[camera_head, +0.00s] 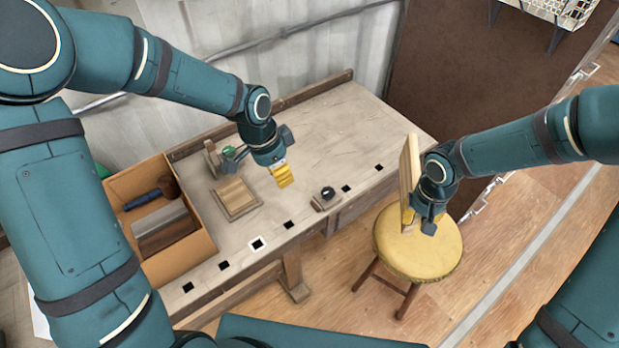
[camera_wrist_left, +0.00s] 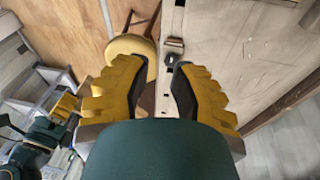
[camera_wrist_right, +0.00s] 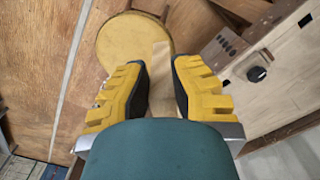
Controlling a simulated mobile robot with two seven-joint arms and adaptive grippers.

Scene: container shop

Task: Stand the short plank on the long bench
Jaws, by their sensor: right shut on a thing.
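The short plank (camera_head: 409,170) is pale wood and is held on edge, roughly upright, above the round stool. My right gripper (camera_head: 410,215) is shut on it; the arm partly hides the grip. In the right wrist view a pale strip of the plank (camera_wrist_right: 163,92) shows between the fingers. The long bench (camera_head: 330,130) runs from the lower left to the back right, left of the plank. My left gripper (camera_head: 283,177) is above the bench, with its fingers apart and nothing between them in the left wrist view (camera_wrist_left: 160,85).
The yellow-topped stool (camera_head: 445,250) stands right of the bench. On the bench are a wooden tray (camera_head: 236,198) and a small block with a black knob (camera_head: 325,199). A box of tools (camera_head: 190,255) is at the left end. The bench's right part is mostly clear.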

